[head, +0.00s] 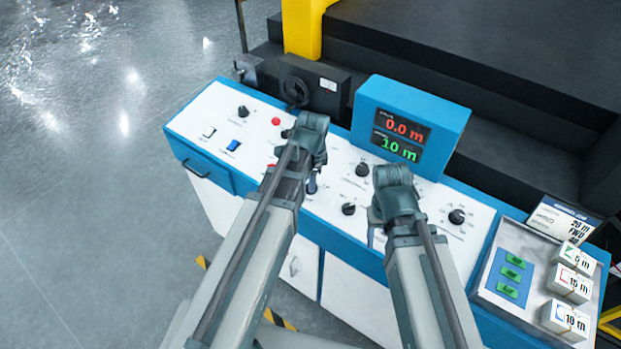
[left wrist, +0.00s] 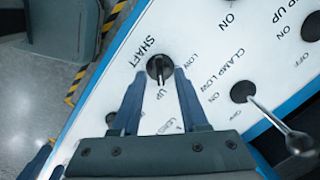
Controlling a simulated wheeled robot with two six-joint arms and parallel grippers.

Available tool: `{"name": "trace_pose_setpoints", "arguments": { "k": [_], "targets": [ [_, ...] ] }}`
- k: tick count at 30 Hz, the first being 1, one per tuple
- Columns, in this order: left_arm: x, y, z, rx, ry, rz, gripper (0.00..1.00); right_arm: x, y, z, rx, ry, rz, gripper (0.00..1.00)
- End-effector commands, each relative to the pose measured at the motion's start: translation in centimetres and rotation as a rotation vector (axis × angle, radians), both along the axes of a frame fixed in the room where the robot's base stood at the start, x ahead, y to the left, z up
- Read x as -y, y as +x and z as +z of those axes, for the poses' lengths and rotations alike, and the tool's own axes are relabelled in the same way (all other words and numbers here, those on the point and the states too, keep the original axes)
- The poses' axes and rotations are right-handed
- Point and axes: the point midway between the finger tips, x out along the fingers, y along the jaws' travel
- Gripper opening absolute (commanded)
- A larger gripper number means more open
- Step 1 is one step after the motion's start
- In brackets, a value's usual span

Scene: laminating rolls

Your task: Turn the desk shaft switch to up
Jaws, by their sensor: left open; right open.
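The shaft switch (left wrist: 160,69) is a round black knob on the white panel, seen in the left wrist view beside the printed word SHAFT. The labels LOW and UP are printed near it. I cannot tell for sure which label it points at. My left gripper (left wrist: 159,76) is open, with its blue fingertips on either side of the knob; I cannot tell whether they touch it. In the head view my left arm hides the switch, and only part of the left gripper (head: 312,183) shows. My right gripper (head: 376,225) is open and empty above the panel, mostly hidden behind its own wrist.
Other black knobs (head: 362,170) sit on the panel. A blue display box (head: 455,119) reads 0.0 m and 10 m. A tray (head: 487,292) holds white boxes and green pieces at the right.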

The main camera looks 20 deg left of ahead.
Motion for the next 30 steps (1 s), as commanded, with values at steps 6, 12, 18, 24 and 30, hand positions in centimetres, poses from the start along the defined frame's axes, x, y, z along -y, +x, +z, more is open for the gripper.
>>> {"name": "trace_pose_setpoints", "arguments": {
  "k": [6, 12, 18, 24, 30],
  "targets": [
    [0.2, -0.4, 3.8, 0.0, 0.0, 0.0, 0.44, 0.0, 0.0, 3.8, 0.0, 0.0, 0.001, 0.61],
    [0.3, -0.7, 6.9, 0.0, 0.0, 0.0, 0.44, 0.0, 0.0, 6.9, 0.0, 0.0, 0.0, 0.61],
    [0.5, -1.1, 10.0, -0.001, 0.0, -0.001, 0.44, 0.0, 0.0, 10.0, 0.0, 0.002, -0.007, 0.61],
    [0.6, -1.3, 11.9, -0.001, 0.0, -0.001, 0.44, 0.0, 0.0, 11.9, 0.0, 0.003, -0.012, 0.61],
    [0.7, -1.4, 12.0, -0.001, 0.0, -0.001, 0.44, 0.0, 0.0, 12.0, 0.0, 0.003, -0.013, 0.61]
  ]
}}
